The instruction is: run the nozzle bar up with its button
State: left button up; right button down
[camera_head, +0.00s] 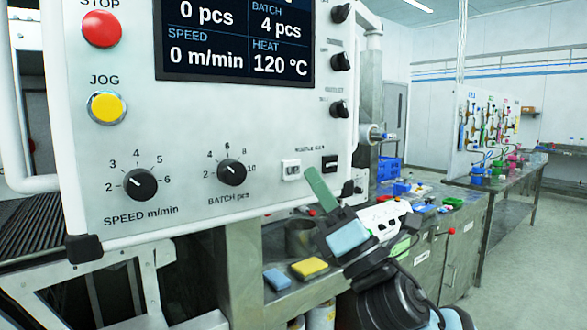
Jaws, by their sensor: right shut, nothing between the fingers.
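The white UP button (291,170) is on the lower right of the white control panel (270,125), under a small label that seems to read "nozzle bar". A black button (330,163) sits to its right. My right gripper (320,188) comes up from the lower right, shut and empty. Its green tip end lies just right of and below the UP button in the picture; I cannot tell whether it touches the panel. The UP button is uncovered. I cannot make out the nozzle bar. My left gripper is not in view.
The panel carries a red STOP button (102,29), a yellow JOG button (106,107), a speed knob (139,184), a batch knob (232,172) and a screen (235,45). Below, a yellow block (309,267) and a blue block (277,279) lie on the bench. Open floor (530,270) is at right.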

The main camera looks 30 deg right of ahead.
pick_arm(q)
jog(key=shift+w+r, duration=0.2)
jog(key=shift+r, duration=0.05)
pick_arm(e)
jog(key=shift+s+d, duration=0.1)
jog(key=shift+s, duration=1.3)
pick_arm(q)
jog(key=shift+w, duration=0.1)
